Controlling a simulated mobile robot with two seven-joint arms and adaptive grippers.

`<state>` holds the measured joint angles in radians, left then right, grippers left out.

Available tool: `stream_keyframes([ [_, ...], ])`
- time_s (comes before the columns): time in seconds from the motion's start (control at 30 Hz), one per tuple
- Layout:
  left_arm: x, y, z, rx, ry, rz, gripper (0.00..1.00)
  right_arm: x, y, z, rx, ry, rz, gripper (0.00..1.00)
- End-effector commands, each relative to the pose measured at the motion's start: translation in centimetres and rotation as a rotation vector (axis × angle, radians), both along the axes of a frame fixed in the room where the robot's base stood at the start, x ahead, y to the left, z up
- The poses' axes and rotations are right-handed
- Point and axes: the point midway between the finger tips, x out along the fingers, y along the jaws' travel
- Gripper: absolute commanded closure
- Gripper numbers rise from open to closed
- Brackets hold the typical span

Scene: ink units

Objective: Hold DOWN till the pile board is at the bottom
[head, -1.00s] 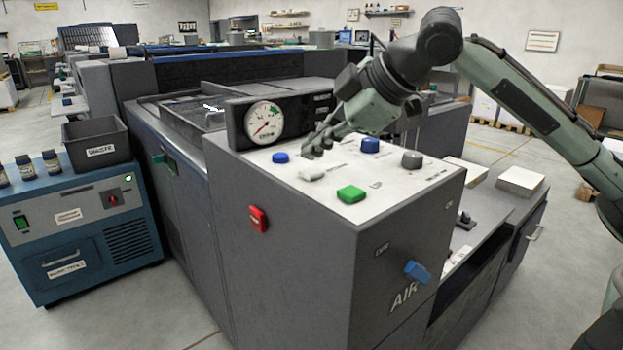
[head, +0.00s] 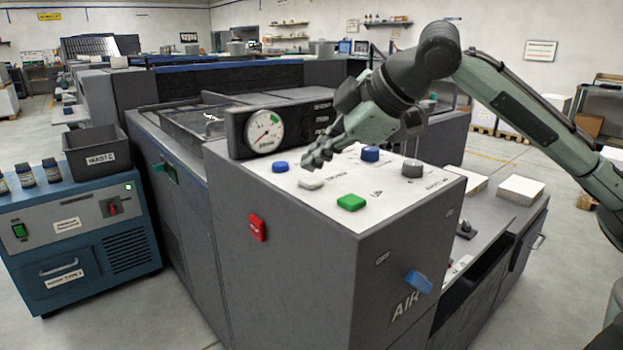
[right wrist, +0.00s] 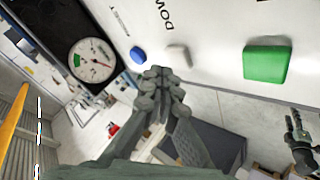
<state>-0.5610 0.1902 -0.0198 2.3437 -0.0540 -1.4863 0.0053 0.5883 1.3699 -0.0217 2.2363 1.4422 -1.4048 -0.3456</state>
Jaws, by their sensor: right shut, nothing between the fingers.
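On the white-topped control panel (head: 415,190) the white button (head: 311,183) lies beside the word DOWN; it also shows in the right wrist view (right wrist: 179,55). The green button (head: 351,202) beside UP is nearer me. My right gripper (head: 311,161) is shut and empty, just above and behind the white button in the head view. A gap shows between the fingertips and the button. In the right wrist view the fingertips (right wrist: 160,82) lie beside it. A dark jointed part, seemingly my left gripper (right wrist: 297,130), shows at the right edge there, too small to read. I cannot see the pile board.
A blue button (head: 280,166), a larger blue knob (head: 370,153) and a grey knob (head: 412,168) share the panel. A dial gauge (head: 264,131) stands behind. A red switch (head: 257,227) and blue lever (head: 418,282) are on the cabinet's sides. A blue unit (head: 80,235) stands left.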

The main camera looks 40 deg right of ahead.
Motion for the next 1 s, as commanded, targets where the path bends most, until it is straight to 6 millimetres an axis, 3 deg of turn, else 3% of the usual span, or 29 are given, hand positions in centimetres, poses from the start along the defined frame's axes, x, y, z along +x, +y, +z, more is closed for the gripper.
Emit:
stream_keyframes([
  [1.0, -0.02, 0.05, -0.77, 0.0, 0.002, 0.0, 0.6, -0.01, -0.01, -0.83, 0.0, -0.001, -0.001, 1.0],
])
